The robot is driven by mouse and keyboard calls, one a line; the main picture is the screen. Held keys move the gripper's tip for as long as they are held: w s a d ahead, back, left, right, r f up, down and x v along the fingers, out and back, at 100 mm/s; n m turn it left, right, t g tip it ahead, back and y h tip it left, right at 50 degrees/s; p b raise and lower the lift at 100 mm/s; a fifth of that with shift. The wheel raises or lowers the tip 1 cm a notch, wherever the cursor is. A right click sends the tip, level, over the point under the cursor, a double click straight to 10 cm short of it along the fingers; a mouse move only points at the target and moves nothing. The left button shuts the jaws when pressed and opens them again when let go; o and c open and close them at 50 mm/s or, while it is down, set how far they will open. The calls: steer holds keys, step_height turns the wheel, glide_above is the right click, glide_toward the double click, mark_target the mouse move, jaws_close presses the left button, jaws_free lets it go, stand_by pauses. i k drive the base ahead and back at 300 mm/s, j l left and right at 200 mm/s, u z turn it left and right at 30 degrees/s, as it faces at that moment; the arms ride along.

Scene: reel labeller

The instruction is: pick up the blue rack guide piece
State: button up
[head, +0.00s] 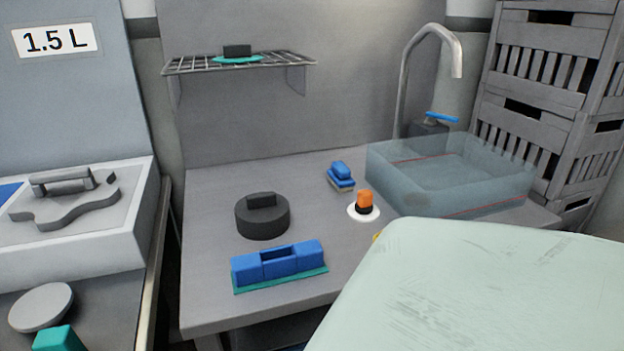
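A long blue piece (279,263) with a recess in its top middle lies on a thin teal base at the front of the grey table; it best fits the blue rack guide piece. A smaller blue block (341,170) sits on a grey and yellowish base further back, left of the clear tub. The view does not settle which one carries that name. Nothing is touching the long blue piece, and its top is unobstructed. My gripper is not in view.
A dark round weight-like object (262,217) stands just behind the long blue piece. An orange-and-black item (364,202) stands on a white disc. A clear tub (400,190) and tap (404,95) are behind. A large pale green surface (490,290) covers the lower right.

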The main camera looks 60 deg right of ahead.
mark_target(277, 263)
steer(key=z, duration=1.4)
steer(key=k, duration=0.45)
steer(key=i, duration=0.45)
steer(key=z, duration=0.05)
